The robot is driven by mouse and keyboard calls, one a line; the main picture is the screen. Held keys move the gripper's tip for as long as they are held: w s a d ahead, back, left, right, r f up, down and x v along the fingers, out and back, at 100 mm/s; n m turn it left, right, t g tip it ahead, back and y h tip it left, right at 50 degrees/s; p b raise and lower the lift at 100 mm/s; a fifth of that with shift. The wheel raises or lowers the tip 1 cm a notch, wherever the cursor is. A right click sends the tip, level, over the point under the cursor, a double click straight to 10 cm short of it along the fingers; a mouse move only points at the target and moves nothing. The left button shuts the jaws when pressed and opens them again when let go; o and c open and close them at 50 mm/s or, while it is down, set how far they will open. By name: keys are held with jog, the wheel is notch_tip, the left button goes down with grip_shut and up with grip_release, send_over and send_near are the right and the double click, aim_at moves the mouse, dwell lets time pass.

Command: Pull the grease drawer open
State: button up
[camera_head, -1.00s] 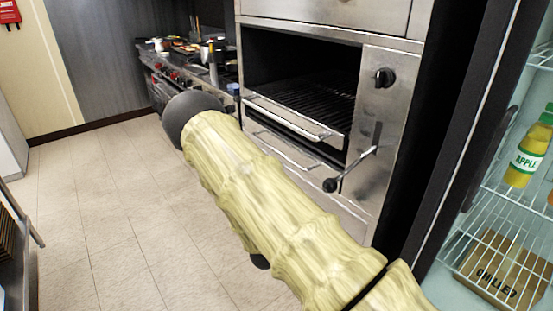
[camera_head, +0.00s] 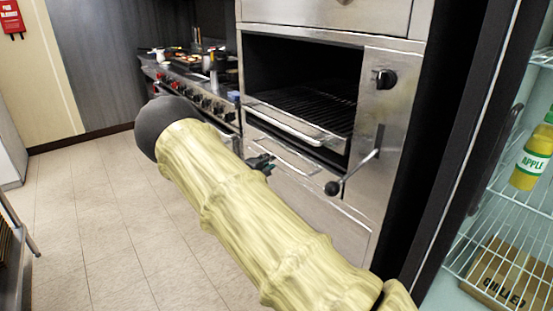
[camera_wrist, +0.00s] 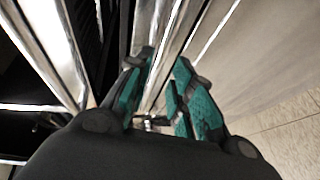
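The grease drawer (camera_head: 291,153) is a steel front with a long bar handle, low in the steel broiler, below the grill rack. It looks flush with the broiler front. My gripper (camera_head: 262,163) is at the left end of that handle, partly hidden behind my arm. In the wrist view my gripper (camera_wrist: 158,88) has its teal fingers apart, with shiny steel bars and edges running beyond and between them. I cannot tell whether a finger touches the handle.
The grill rack (camera_head: 310,105) with its own front bar sits above the drawer. A black-knobbed lever (camera_head: 333,187) sticks out at the right. A stove (camera_head: 200,88) stands at the left and an open fridge (camera_head: 500,230) at the right. The tiled floor at left is clear.

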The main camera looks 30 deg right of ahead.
jog(key=x, duration=0.7)
jog(key=shift+w+d, duration=0.15)
jog(key=shift+d, duration=0.05)
grip_shut()
